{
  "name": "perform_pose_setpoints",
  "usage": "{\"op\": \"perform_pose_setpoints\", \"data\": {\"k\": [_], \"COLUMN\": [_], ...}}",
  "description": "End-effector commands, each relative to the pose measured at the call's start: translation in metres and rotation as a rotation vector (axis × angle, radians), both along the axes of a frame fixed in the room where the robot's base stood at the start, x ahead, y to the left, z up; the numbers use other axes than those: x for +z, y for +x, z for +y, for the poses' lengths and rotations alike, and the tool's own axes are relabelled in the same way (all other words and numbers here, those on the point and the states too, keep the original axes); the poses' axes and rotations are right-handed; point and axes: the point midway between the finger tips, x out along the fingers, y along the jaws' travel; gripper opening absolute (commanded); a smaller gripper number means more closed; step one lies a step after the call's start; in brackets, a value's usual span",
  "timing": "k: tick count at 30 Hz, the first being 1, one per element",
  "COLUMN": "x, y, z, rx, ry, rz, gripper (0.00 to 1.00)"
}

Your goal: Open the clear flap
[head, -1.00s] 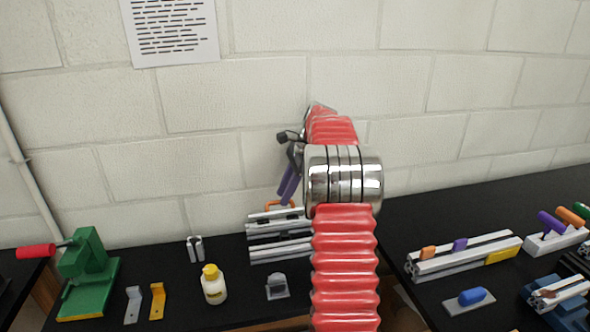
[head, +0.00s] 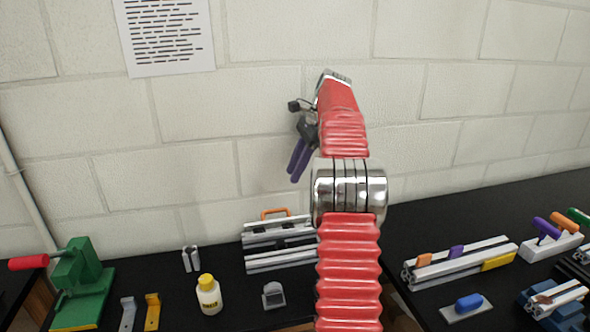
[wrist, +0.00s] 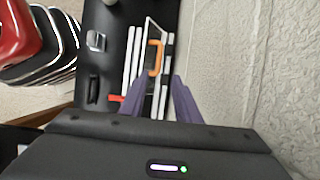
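A frame of light metal extrusion bars (head: 262,262) lies on the black bench in the head view. An orange handle (head: 274,212) stands at its back edge; in the wrist view the handle (wrist: 155,58) sits in front of the fingertips. A thin pale outline around the handle in the wrist view looks like the clear flap (wrist: 150,22); its exact angle I cannot tell. My gripper (head: 294,176) has purple fingers and hangs above the frame, apart from the handle. In the wrist view my gripper (wrist: 162,80) is open with nothing between the fingers.
A white wall (head: 270,120) stands close behind, to the right of the fingers in the wrist view. A yellow-capped bottle (head: 209,296), a grey block (head: 273,295) and a green press (head: 83,285) are on the bench. More extrusion parts (head: 460,262) lie on the right bench.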

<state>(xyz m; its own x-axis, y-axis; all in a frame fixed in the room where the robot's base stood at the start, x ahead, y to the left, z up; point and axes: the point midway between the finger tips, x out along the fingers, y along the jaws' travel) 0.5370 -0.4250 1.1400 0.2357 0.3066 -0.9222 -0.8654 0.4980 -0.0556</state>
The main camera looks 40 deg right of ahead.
Motion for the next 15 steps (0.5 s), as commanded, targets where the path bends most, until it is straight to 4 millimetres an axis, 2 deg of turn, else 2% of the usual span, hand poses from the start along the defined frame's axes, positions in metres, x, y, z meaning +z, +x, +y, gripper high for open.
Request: {"op": "perform_pose_setpoints", "data": {"k": [4, 9, 11, 15], "x": [0.000, 0.001, 0.003, 0.014], "y": [0.000, 0.001, 0.002, 0.005], "z": [0.000, 0.004, 0.008, 0.030], "rx": [0.000, 0.010, 0.023, 0.086], "ry": [0.000, -0.006, -0.012, -0.046], "rz": [0.000, -0.003, -0.007, -0.023], "gripper": [0.29, 0.18, 0.14, 0.04]}}
